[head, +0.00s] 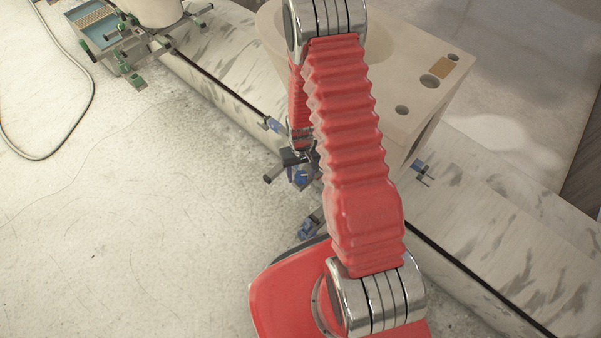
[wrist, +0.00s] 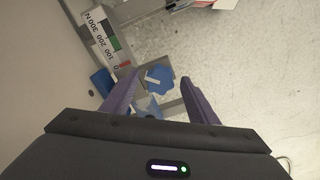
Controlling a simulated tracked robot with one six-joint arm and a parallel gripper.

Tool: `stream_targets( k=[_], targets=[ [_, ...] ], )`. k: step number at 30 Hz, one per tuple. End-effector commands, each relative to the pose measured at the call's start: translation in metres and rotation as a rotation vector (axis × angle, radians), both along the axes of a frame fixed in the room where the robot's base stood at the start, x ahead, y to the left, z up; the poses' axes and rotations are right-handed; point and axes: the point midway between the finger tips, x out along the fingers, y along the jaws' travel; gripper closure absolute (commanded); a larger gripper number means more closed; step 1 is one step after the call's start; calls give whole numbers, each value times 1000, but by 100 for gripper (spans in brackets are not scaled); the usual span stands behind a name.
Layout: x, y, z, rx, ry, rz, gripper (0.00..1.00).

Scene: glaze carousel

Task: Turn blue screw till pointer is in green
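In the wrist view, the blue screw (wrist: 160,81) has a lobed knob with a pale bar on its face. It shows between the two purple fingers of my gripper (wrist: 158,83), which are spread apart. Whether either finger touches the knob I cannot tell. To its upper left is a white scale (wrist: 99,33) marked from 0 to 300 N, with a green patch (wrist: 115,43) beside the numbers. A small red mark (wrist: 123,66) lies near the 0 end, apart from the green; I cannot make out a separate pointer. In the head view my arm hides most of this area.
In the head view, a beige block (head: 425,105) with holes stands behind my arm. A dark rod (head: 215,85) runs along the marbled ledge. A blue tray (head: 100,32) and a hose (head: 75,125) are at upper left.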

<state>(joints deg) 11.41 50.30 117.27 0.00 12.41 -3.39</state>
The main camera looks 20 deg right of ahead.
Motion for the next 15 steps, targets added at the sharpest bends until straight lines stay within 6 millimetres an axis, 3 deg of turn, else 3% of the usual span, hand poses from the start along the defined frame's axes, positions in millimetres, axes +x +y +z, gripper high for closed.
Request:
stream_targets(
  k=[15],
  targets=[
    [0,0,0,0,0,0,83]
  ],
)
